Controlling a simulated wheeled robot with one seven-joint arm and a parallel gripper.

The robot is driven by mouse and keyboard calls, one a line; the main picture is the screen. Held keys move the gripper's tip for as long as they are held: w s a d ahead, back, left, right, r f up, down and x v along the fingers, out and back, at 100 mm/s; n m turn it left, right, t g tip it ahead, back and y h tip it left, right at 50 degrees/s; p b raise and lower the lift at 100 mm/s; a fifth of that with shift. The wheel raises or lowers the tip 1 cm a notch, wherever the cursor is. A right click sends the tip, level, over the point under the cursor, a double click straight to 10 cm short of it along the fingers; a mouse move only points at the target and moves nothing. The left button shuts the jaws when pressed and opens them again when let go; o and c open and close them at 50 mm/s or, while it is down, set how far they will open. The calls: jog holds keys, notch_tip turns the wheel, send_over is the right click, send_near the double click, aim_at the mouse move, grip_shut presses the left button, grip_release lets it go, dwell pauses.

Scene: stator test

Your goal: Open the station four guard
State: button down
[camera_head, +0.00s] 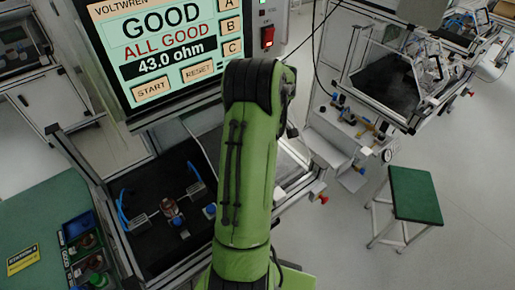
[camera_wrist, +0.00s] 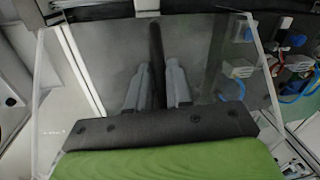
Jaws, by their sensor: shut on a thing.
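The station four guard (camera_wrist: 90,65) is a clear panel filling much of the wrist view, with pale edges at left and right. A dark bar (camera_wrist: 157,40), seemingly its handle, runs between the two grey fingers of my gripper (camera_wrist: 157,75). The fingers are shut on this bar. In the head view, my green arm hides the gripper and most of the guard. The black test bed (camera_head: 150,250), with a metal fixture (camera_head: 172,210) and blue connectors, shows left of my arm. A yellow label (camera_head: 23,259), seemingly for station four, lies on the green bench at left.
A tester screen (camera_head: 165,45) reading GOOD stands behind the bed. Dark bins (camera_head: 85,245) with parts sit at the left. Another framed station (camera_head: 385,80) and a green-topped stool (camera_head: 415,195) stand at right, with open floor around the stool.

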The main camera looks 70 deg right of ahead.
jog(key=shift+s+d, duration=0.3)
jog(key=shift+d, duration=0.25)
jog(key=c, duration=1.1)
grip_release()
jog(key=shift+a, duration=0.1)
notch_tip(320, 180, up, 16)
jog(key=d+p, duration=0.1)
jog(key=p, duration=0.2)
jog(key=shift+s+d+f, duration=0.15)
jog(key=shift+s+d, duration=0.25)
